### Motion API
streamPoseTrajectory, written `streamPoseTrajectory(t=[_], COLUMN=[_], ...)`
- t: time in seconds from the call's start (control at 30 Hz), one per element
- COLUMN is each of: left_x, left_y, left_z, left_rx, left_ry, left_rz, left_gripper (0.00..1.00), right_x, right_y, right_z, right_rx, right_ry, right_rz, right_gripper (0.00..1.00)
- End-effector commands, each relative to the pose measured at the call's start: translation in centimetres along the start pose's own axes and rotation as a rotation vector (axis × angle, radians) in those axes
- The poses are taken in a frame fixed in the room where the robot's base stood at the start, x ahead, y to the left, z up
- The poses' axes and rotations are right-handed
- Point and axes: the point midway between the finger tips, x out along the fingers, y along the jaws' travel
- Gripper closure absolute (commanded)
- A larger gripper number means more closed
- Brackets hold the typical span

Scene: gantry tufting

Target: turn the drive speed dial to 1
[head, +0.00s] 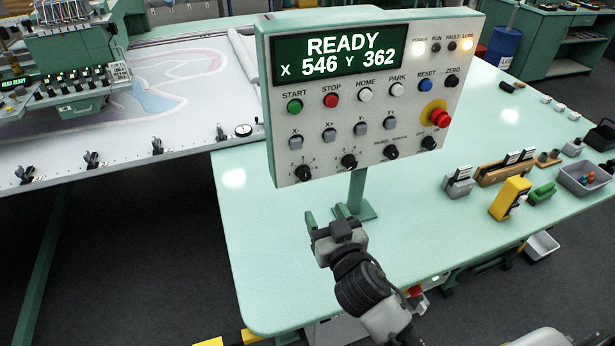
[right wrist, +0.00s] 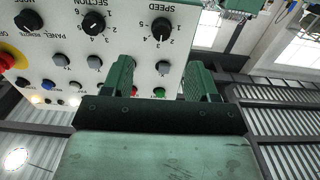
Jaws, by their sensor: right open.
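The control panel (head: 365,85) stands on a post on the pale green table, its screen reading READY, X 546 Y 362. The drive speed dial (head: 303,172) is the black knob at its lower left corner. It also shows in the right wrist view as the knob marked SPEED (right wrist: 162,30), seen upside down; its pointer mark is too small to read surely. My right gripper (head: 328,214) is open and empty, below the panel's lower edge. In the right wrist view its fingers (right wrist: 160,78) point toward the panel, apart from the dial. My left gripper is not in view.
The section dial (head: 349,160) sits just right of the speed dial, with grey jog buttons above. A red emergency button (head: 440,118) is at the panel's right. Small tools, a yellow block (head: 510,198) and a grey bin (head: 583,180) lie on the right; the table's front is clear.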

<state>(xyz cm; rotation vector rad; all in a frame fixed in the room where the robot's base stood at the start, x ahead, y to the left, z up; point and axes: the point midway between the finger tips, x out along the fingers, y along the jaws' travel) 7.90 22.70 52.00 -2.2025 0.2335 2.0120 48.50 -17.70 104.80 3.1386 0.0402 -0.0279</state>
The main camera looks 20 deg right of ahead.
Motion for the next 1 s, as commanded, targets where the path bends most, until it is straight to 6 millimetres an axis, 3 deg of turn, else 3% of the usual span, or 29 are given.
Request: streamPoseTrajectory(t=[0.2, 0.6, 1.0], left_x=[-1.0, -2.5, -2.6], left_y=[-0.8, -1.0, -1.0], left_z=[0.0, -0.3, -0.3], left_rx=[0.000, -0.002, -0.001], left_ry=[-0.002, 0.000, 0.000], left_rz=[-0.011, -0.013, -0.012], left_gripper=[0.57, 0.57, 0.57], right_x=[2.8, 9.6, 10.8], right_y=[-0.2, -0.3, -0.3], right_z=[-0.9, -0.8, -0.6], right_rx=[0.001, 0.000, 0.002], right_ry=[0.023, 0.018, 0.017], right_rz=[-0.011, -0.009, -0.010], right_gripper=[0.41, 0.41, 0.41])
